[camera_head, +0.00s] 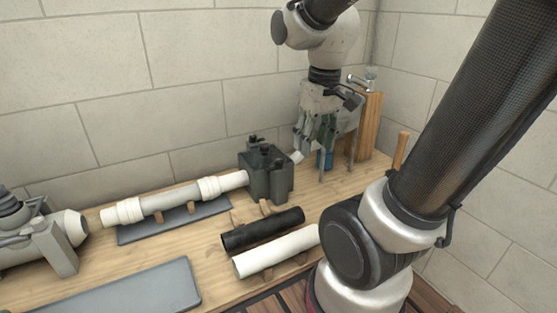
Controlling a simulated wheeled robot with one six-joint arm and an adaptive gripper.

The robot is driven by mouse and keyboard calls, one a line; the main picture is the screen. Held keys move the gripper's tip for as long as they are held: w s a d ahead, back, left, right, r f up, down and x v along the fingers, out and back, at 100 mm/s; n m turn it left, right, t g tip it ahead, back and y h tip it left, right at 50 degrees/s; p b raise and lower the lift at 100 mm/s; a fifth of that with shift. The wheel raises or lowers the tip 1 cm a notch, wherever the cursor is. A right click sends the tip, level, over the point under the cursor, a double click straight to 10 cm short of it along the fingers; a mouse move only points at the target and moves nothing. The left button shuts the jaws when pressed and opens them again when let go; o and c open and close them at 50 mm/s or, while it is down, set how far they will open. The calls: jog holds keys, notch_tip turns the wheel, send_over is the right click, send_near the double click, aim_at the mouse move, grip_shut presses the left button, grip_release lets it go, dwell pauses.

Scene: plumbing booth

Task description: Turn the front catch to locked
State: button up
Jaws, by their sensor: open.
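A dark grey clamp block (268,180) stands on the bench near the wall, with small black catches on top. The front catch (266,151) seems to be the one nearer me; its locked or unlocked position is too small to tell. A white pipe with couplings (170,201) enters the block from the left, and a short white end (296,157) shows on its right. My gripper (316,145) points down just right of the block, open, with no object seen between its fingers. It appears apart from the catches, though its depth is hard to judge.
A black pipe (262,229) and a white pipe (277,251) lie on wooden supports in front of the block. A grey mat (125,290) lies front left, and a grey machine (45,250) stands far left. A wooden board (370,125) and tap (361,82) are behind my gripper.

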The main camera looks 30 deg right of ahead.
aim_at(279, 160)
jog(key=w+f+n, duration=0.2)
jog(key=w, duration=0.4)
jog(key=w+f+n, duration=0.2)
jog(key=w+n, duration=0.1)
jog(key=w, duration=0.3)
jog(key=w+d+f+n+g, duration=0.1)
jog(key=w+f+n, duration=0.1)
jog(key=w, duration=0.4)
jog(key=shift+f+n, duration=0.3)
jog(key=shift+n, duration=0.2)
jog(key=shift+f+n, duration=0.3)
jog(key=shift+n, duration=0.2)
notch_tip(279, 160, down, 7)
jog(key=shift+f, duration=0.2)
jog(key=shift+c, duration=0.2)
jog(key=c, duration=1)
